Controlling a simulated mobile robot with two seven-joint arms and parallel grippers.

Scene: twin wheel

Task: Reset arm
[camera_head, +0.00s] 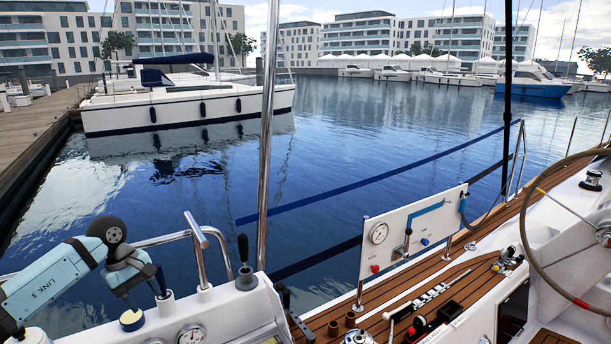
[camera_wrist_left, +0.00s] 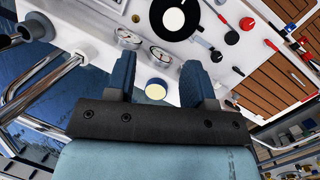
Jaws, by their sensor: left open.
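My left gripper (camera_head: 143,288) comes in from the left in the head view and points down over the white console. In the wrist view, its two blue fingers (camera_wrist_left: 158,78) stand wide apart with nothing between them in their grasp. A small round cream-topped piece with a blue rim (camera_wrist_left: 157,89) shows in the gap, beyond the fingers; it also shows in the head view (camera_head: 132,319), below the gripper. It looks apart from the fingers. My right gripper is not in view.
Gauges (camera_head: 191,335), a black-knobbed lever (camera_head: 244,262) and steel rails (camera_head: 196,248) stand close by on the console. A white panel with a gauge and valves (camera_head: 400,237) stands on the wooden deck. A steering wheel (camera_head: 540,250) is at the right. Water lies beyond.

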